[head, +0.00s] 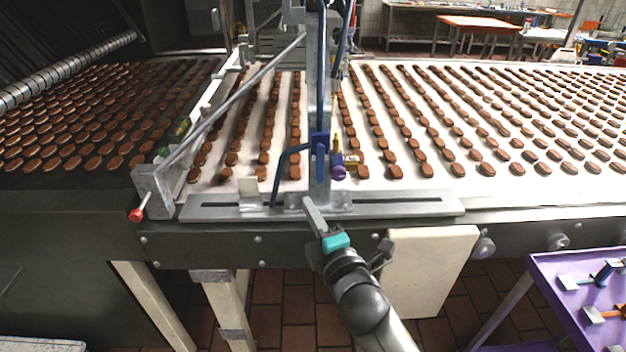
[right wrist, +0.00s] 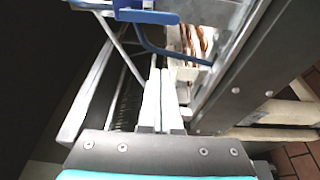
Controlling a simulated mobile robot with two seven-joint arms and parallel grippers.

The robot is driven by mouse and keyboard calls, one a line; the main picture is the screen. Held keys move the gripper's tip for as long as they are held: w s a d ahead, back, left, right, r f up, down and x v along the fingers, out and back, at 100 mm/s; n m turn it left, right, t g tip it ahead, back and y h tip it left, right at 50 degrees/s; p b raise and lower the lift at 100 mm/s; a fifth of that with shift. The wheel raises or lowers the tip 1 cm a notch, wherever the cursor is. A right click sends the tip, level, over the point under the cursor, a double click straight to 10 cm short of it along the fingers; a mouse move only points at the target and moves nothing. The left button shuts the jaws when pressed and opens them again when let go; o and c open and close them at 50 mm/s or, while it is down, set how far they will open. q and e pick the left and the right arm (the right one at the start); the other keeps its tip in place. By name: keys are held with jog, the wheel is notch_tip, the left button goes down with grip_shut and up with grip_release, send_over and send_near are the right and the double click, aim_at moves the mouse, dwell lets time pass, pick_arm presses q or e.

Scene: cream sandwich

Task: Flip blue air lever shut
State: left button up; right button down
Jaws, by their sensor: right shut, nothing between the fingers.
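The blue air lever (head: 320,143) sits on the upright metal post above the conveyor's near edge. A blue piece at the top of the right wrist view appears to be the same lever (right wrist: 148,16). A bent blue hose (head: 287,163) curves down from beside it and also crosses the wrist view (right wrist: 165,45). My right gripper (head: 312,210) is shut and empty, just below the lever at the slotted rail, apart from the lever. Its pale fingers (right wrist: 162,98) lie together in the wrist view. My left gripper is out of view.
A purple knob (head: 338,172) and brass fitting sit right of the post. The slotted metal rail (head: 400,207) runs along the conveyor edge. A red-tipped handle (head: 137,214) juts out at left. A purple cart (head: 550,275) stands at lower right. Brown biscuits cover the belt.

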aim_at(320, 163)
jog(key=w, duration=0.9)
jog(key=shift+w+d, duration=0.2)
jog(key=shift+d, duration=0.15)
jog(key=shift+f, duration=0.1)
dwell(0.3)
jog(key=shift+w, duration=0.1)
